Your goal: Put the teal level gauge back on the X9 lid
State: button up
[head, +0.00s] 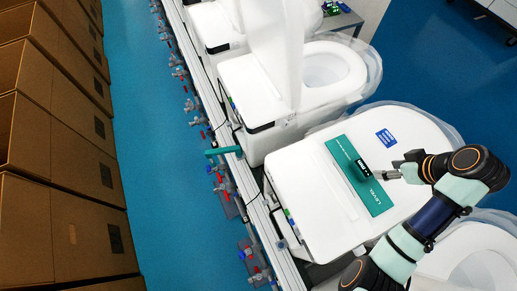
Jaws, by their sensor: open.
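The teal level gauge (374,198) is a flat teal rectangle with white lettering near one end. It lies on the closed white lid (310,205) of the toilet in the middle right, across the lid's width. A darker raised part with a small black panel sits on its middle. My gripper (381,175) is open and comes in from the right, its fingertips beside this raised part. I cannot tell whether they touch it or are above it. A blue label (386,138) is on the lid; its text is too small to read.
A toilet with a raised lid (275,40) stands behind, and another toilet (470,260) is at the lower right. A teal bar (222,151) sticks out over the rail on the left. Cardboard boxes (50,130) line the far left; blue floor (160,130) between is clear.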

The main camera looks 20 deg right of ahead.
jog(key=w+a+r+t+h, duration=0.1)
jog(key=w+a+t, duration=0.1)
jog(key=w+a, duration=0.7)
jog(key=w+a+r+t+h, duration=0.15)
jog(key=w+a, duration=0.35)
jog(key=a, duration=0.9)
jog(key=s+a+r+t+y, duration=0.1)
jog(key=a+r, duration=0.3)
jog(key=a, duration=0.6)
jog(key=s+a+r+m+t+y, duration=0.1)
jog(key=a+r+t, duration=0.2)
jog(key=a, duration=0.7)
notch_tip(320, 180, up, 2)
jog(key=shift+s+r+t, duration=0.1)
jog(key=shift+s+t, duration=0.2)
jog(key=shift+t, duration=0.05)
